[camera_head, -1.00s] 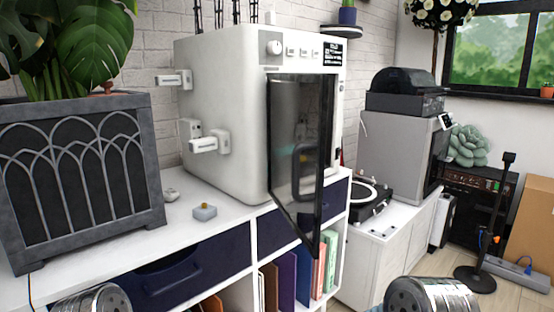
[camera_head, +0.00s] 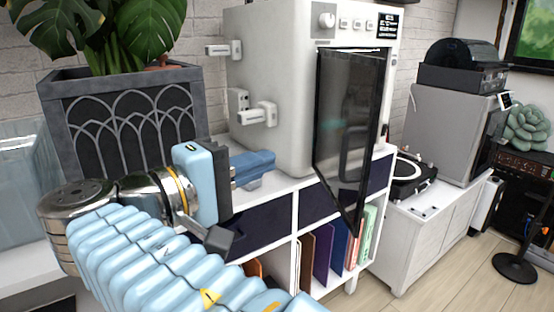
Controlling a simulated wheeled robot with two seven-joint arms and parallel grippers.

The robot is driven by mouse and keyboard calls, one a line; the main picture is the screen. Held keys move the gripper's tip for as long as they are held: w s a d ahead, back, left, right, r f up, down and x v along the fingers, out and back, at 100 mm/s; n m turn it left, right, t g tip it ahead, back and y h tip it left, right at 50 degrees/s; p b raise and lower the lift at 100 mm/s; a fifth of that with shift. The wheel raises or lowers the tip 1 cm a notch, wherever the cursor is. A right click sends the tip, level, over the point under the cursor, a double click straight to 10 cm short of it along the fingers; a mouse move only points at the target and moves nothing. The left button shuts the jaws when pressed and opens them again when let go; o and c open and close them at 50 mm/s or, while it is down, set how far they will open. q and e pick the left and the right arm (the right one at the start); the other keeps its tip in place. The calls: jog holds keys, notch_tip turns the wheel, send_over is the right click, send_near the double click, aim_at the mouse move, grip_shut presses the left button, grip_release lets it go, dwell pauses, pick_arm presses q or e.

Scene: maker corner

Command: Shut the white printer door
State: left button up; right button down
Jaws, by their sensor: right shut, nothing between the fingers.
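The white printer (camera_head: 270,95) stands on the white shelf unit. Its door (camera_head: 345,130) is a dark glass panel in a black frame. The door stands ajar, its left edge at the printer's front and its right edge swung out past the shelf's front. My right gripper (camera_head: 268,168) has blue fingers and is shut and empty. It is left of the door, in front of the printer's lower left side in the picture, and apart from the door. My left gripper is not in view.
A dark planter (camera_head: 125,125) with a large-leaved plant stands left of the printer. White handle-like fittings (camera_head: 257,115) stick out from the printer's side. A turntable (camera_head: 412,175) sits on the white cabinet (camera_head: 425,225) at right.

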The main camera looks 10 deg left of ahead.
jog(key=w+d, duration=0.7)
jog(key=d, duration=0.2)
jog(key=shift+f, duration=0.15)
